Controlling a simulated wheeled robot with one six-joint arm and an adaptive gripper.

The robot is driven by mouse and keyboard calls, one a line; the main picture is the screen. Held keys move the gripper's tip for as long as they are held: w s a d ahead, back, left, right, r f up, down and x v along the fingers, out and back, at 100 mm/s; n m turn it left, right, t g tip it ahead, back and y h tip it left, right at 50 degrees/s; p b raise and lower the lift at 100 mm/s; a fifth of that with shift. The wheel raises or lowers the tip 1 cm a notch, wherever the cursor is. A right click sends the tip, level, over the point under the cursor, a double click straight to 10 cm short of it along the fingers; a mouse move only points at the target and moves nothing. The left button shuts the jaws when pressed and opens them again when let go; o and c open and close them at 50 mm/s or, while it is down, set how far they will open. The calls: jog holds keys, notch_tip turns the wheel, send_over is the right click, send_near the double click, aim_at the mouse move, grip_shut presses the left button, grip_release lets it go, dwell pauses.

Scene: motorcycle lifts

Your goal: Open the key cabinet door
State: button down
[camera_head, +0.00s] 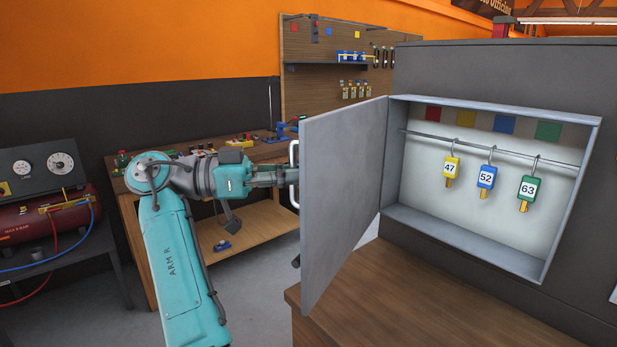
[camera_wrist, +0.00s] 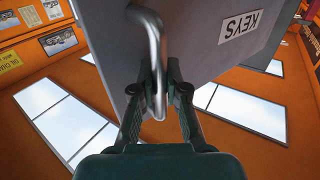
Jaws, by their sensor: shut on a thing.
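The key cabinet (camera_head: 592,170) is mounted on a dark panel at the right of the head view. Its grey door (camera_head: 342,190) stands wide open, swung out to the left. My gripper (camera_head: 288,177) is shut on the handle, and the wrist view shows both fingers around the handle's bar (camera_wrist: 158,70). The door's outer face carries a KEYS label (camera_wrist: 240,27). Inside, tags 47 (camera_head: 451,168), 52 (camera_head: 486,177) and 63 (camera_head: 528,188) hang from a rod.
A wooden counter (camera_head: 420,300) lies below the cabinet and door. Behind my arm is a wooden workbench (camera_head: 250,240) with small items. A red compressor (camera_head: 45,222) and gauges stand at the left. Grey floor shows around my arm.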

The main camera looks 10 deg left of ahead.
jog(key=shift+w+a+f+g, duration=0.1)
jog(key=shift+a+g, duration=0.2)
jog(key=shift+a, duration=0.35)
jog(key=c, duration=1.2)
grip_release()
jog(key=shift+a, duration=0.1)
